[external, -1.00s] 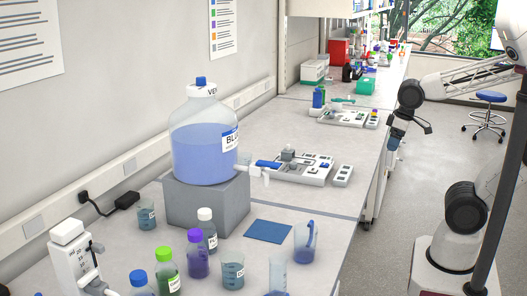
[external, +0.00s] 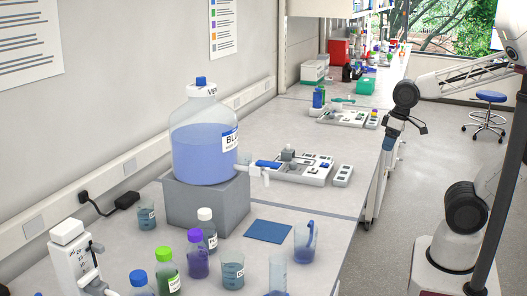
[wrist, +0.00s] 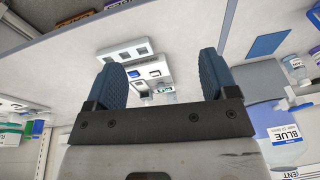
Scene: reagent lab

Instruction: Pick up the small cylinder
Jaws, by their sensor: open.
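A clear, narrow cylinder (external: 278,272) with some blue liquid stands near the front of the bench in the external view. It looks like the small cylinder, though I cannot be sure. My gripper (external: 389,144) is beyond the bench's right edge, well away from it and farther back. In the wrist view my gripper (wrist: 163,75) has its two blue fingers apart with nothing held between them. I cannot make out the cylinder clearly in the wrist view.
A large blue-liquid jug (external: 203,145) stands on a grey block (external: 207,208). Coloured-cap bottles, a beaker (external: 233,270) and a handled jug (external: 305,243) crowd the bench front. A blue mat (external: 268,231) lies near a grey tray (external: 300,175).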

